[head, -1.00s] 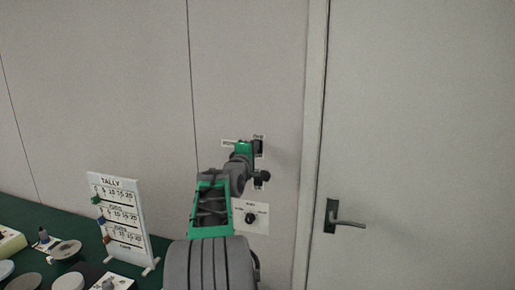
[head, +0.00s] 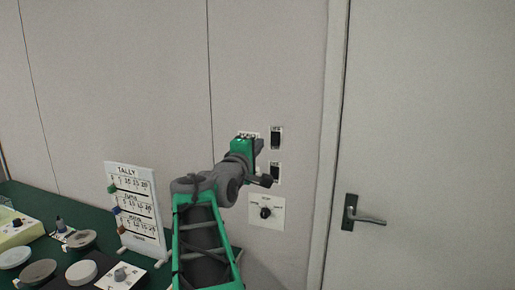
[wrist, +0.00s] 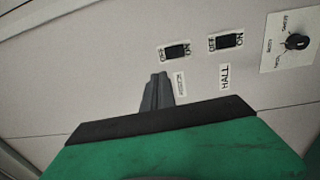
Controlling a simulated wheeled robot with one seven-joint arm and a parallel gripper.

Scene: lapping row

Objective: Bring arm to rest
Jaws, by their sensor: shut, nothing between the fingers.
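My gripper (head: 258,145) is in front of the wall, just left of the upper of two dark switches (head: 277,138). In the wrist view its fingers (wrist: 155,92) are together with nothing between them, pointing at the wall below the switch beside the smaller label. A small gap to the wall cannot be judged. The lower switch (head: 275,173) is to the right of my wrist. In the wrist view the two switches show as one (wrist: 177,51) near the fingers and another (wrist: 225,41) by the HALL label (wrist: 224,77).
A rotary knob plate (head: 266,211) is below the switches. A closed door with a lever handle (head: 363,213) is at the right. On the green table (head: 90,219) at the left stand a TALLY board (head: 138,208), several round discs and small knob boxes.

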